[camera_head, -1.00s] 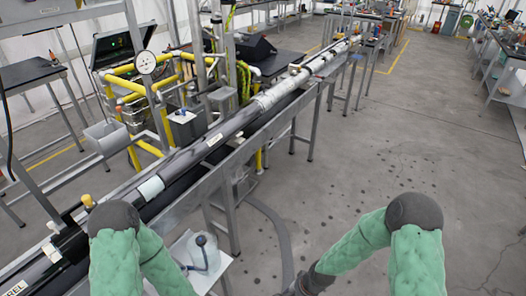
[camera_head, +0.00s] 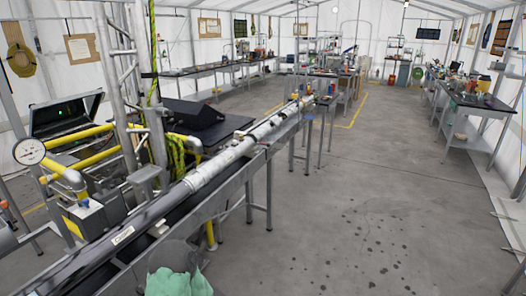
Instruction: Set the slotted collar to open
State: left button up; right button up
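A long grey tube assembly (camera_head: 218,167) lies along a narrow metal bench, running from the lower left towards the middle distance. It has lighter grey sections at its far part and a small white label (camera_head: 123,236) on its near dark part. I cannot pick out the slotted collar for certain, nor read its setting. Neither gripper is in view.
A pressure gauge (camera_head: 29,152) and yellow pipes (camera_head: 83,158) stand left of the tube. A black case (camera_head: 207,115) sits on a table behind it. Concrete floor (camera_head: 350,200) right of the bench is open, with dark spots. Further benches line the tent walls.

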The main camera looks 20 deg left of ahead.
aim_at(194, 181)
jog(key=i+l, duration=0.15)
jog(key=i, duration=0.4)
jog(key=i+l, duration=0.15)
jog(key=i, duration=0.35)
jog(key=l+z, duration=0.05)
